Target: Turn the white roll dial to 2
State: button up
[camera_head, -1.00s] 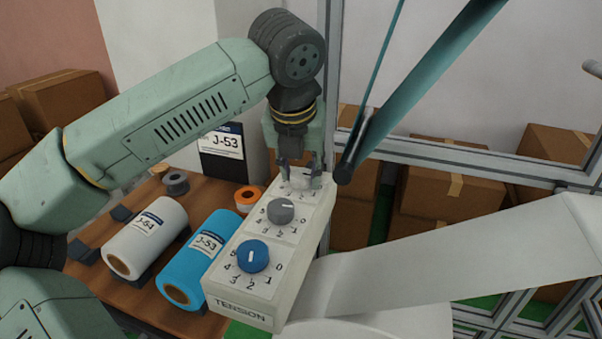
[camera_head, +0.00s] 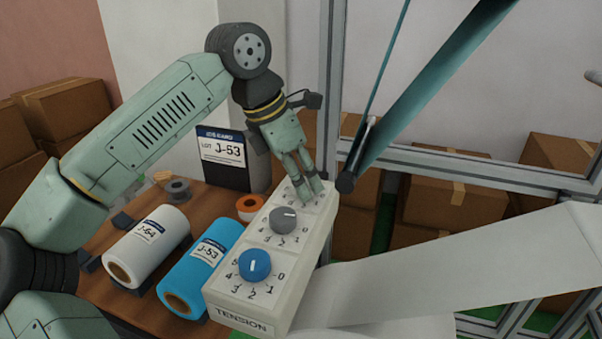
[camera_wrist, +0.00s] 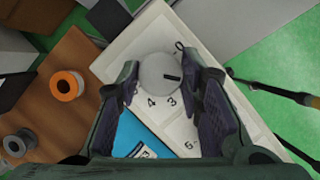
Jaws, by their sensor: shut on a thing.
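The white roll dial (camera_wrist: 158,72) is a pale round knob with a black mark pointing right in the wrist view. The printed numbers 4 and 3 show just below it. My gripper (camera_head: 309,196) is at the far end of the tension box (camera_head: 245,312). Its fingers are closed on both sides of the white dial, and in the head view they hide most of it. The gripper leans, with its wrist up and to the left. A grey dial (camera_head: 283,219) and a blue dial (camera_head: 255,265) sit nearer on the same box.
A white roll (camera_head: 147,247) and a blue roll (camera_head: 197,269) lie on the wooden table (camera_head: 110,290) left of the box. An orange tape roll (camera_head: 249,207) and a J-53 sign (camera_head: 222,160) stand behind. A teal bar (camera_head: 425,100) and a white web (camera_head: 470,250) are close on the right.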

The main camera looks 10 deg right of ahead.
jog(key=shift+m+g+p, duration=0.35)
jog(key=shift+m+g, duration=0.15)
jog(key=shift+m, duration=0.8)
jog(key=shift+w, duration=0.1)
jog(key=o, duration=1.1)
jog(key=shift+o, duration=0.2)
jog(key=v, duration=1.2)
